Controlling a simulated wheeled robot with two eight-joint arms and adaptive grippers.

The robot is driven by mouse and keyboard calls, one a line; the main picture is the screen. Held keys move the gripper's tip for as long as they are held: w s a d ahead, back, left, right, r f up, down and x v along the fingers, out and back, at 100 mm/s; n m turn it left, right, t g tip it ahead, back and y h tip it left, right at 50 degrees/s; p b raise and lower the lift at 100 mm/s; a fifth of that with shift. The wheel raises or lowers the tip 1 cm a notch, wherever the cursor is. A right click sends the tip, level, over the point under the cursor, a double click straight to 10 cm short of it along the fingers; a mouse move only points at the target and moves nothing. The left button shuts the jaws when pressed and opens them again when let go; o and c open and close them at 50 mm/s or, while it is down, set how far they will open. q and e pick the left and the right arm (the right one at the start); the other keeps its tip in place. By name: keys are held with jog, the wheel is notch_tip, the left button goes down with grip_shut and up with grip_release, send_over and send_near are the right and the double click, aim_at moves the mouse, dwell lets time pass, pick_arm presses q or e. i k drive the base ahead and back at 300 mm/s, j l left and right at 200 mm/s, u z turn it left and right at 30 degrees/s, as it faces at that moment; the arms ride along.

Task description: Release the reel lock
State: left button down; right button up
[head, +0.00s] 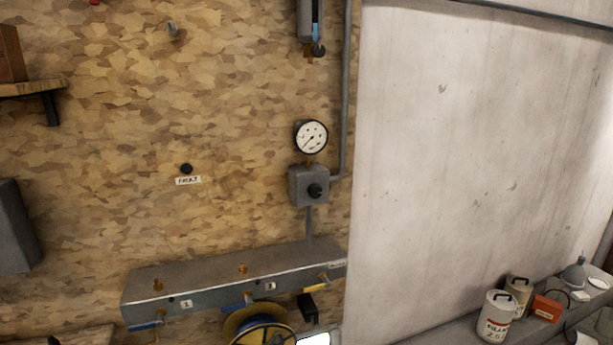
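A yellow reel (258,329) with a dark blue middle shows at the bottom edge, below the grey manifold rail, and its lower part is cut off. A black block (307,307) sits just right of the reel; I cannot tell whether it is the reel lock.
The grey rail (215,276) carries blue and yellow valve handles. Above it are a grey box with a black knob (308,186) and a round gauge (311,136). A bright-faced object (314,339) is cut off at the bottom. Canisters (497,317) stand on the right ledge.

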aim_at(315, 319)
jog(key=i+l+u, duration=0.3)
jog(key=i, duration=0.15)
jog(key=i+l+u, duration=0.3)
jog(key=i+l, duration=0.05)
jog(key=i, duration=0.05)
